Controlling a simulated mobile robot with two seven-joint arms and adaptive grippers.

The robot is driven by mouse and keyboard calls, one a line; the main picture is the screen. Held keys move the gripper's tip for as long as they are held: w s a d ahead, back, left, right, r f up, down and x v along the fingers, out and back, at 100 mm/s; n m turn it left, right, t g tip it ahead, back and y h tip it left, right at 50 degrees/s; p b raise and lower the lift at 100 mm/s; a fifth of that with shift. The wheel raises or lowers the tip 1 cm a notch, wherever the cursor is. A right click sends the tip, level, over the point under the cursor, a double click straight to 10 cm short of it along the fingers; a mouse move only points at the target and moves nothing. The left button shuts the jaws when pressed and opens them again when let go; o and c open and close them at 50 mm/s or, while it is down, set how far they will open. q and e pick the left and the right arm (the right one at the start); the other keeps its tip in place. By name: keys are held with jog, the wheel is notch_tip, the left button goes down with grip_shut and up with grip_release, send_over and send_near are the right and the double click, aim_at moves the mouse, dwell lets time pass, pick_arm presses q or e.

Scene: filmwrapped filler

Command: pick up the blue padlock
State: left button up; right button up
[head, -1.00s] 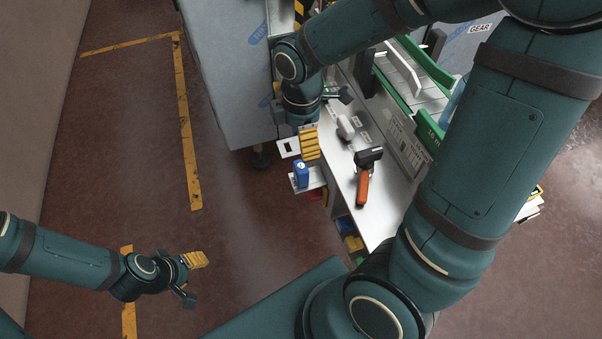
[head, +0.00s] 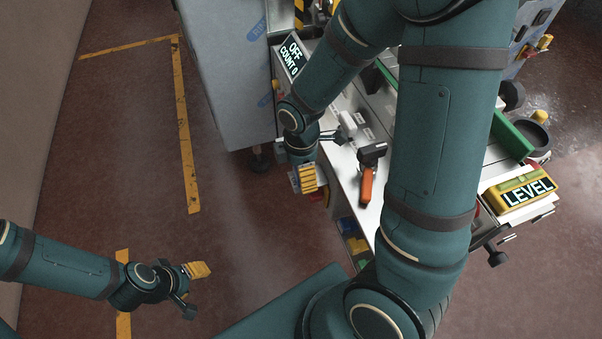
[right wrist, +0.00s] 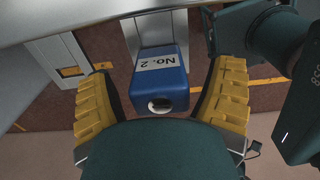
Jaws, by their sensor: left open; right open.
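The blue padlock (right wrist: 160,80) has a white "No. 2" label and a pale round part at its near end. In the right wrist view it lies between the two yellow ridged fingers of my right gripper (right wrist: 164,78), with visible gaps on both sides. The right gripper is open. In the head view the right gripper (head: 307,178) is over the shelf at the bench's left side and hides most or all of the padlock. My left gripper (head: 199,270) is open and empty, low over the floor at the left, far from the padlock.
The white bench top (head: 345,182) carries an orange-handled tool (head: 366,185). A grey cabinet (head: 225,75) stands at the bench's left. The floor (head: 110,170) at the left is clear, with yellow tape.

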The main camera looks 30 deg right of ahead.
jog(key=shift+f, duration=0.15)
jog(key=c, duration=1.4)
